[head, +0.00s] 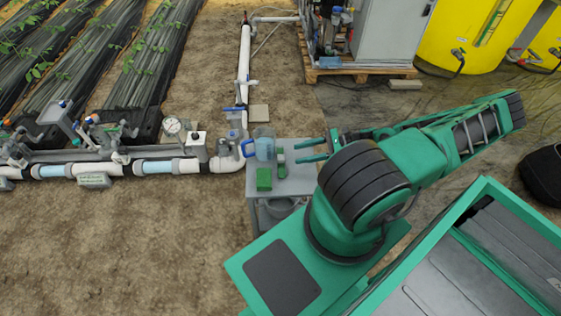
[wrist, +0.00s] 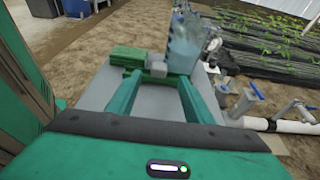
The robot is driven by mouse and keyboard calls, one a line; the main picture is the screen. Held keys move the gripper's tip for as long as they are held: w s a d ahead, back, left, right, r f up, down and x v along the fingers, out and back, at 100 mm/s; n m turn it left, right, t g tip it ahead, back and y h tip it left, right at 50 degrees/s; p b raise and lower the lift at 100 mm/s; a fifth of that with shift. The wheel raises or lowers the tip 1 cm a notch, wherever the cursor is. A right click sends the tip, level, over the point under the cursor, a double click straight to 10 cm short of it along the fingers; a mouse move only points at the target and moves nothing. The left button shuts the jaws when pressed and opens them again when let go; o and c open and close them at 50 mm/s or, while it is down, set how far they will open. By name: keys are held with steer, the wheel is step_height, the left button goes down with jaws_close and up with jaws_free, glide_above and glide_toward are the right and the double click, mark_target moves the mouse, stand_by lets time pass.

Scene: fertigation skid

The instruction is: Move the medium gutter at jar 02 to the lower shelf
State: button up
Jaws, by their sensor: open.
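A small grey table (head: 295,186) stands by the pipe corner; its top (wrist: 92,98) fills the middle of the wrist view. On it are a green block (head: 264,180), a smaller green-and-grey piece (head: 281,165) and a clear bluish jug (head: 264,146) with a blue handle. The wrist view shows the green block (wrist: 130,54), the smaller piece (wrist: 157,66) and the jug (wrist: 184,45) beyond my fingertips. I cannot tell which is the medium gutter; no label is legible. My gripper (head: 298,153) is open and empty, pointing at the smaller piece; it shows in the wrist view (wrist: 158,78).
A grey bucket (head: 279,207) sits under the tabletop, where the lower level is mostly hidden. White pipes with valves (head: 150,166) run left of the table. A pallet (head: 350,69) with a grey cabinet stands behind. Bare soil lies in front.

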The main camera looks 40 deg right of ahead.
mark_target(281, 160)
steer(key=shift+x, duration=3.05)
steer(key=shift+s, duration=0.1)
jaws_close()
